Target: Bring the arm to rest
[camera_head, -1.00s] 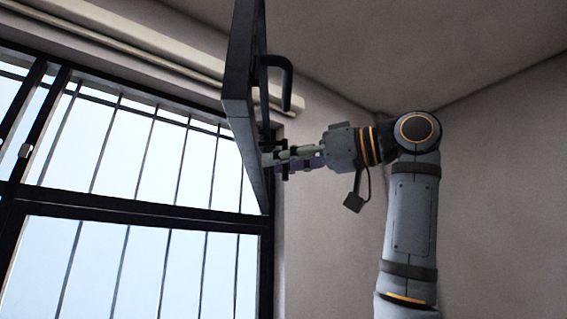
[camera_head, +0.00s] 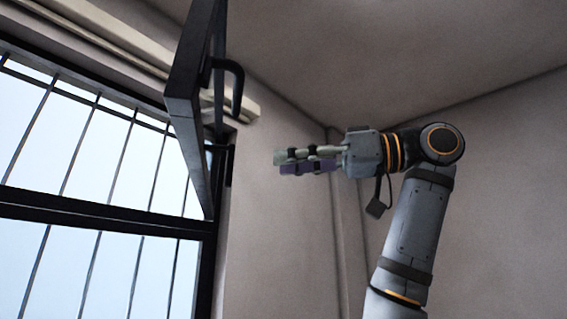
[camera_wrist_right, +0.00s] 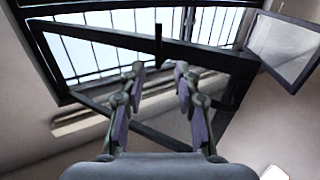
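My right gripper (camera_head: 280,162) is in the middle of the head view, pointing left, clear of the open window sash (camera_head: 187,110). In the right wrist view its two fingers (camera_wrist_right: 158,72) are spread apart with nothing between them, so it is open and empty. The dark sash with its hooked black handle (camera_head: 236,85) stands swung out to the left of the gripper, with a visible gap. The handle also shows in the right wrist view (camera_wrist_right: 158,45), beyond the fingertips. My left gripper is in neither view.
A barred window (camera_head: 75,150) with a black frame fills the left of the head view. A pale rail (camera_head: 110,42) runs along the wall above it. A second framed pane (camera_wrist_right: 283,48) shows at right in the wrist view. Bare wall and open air surround my right arm.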

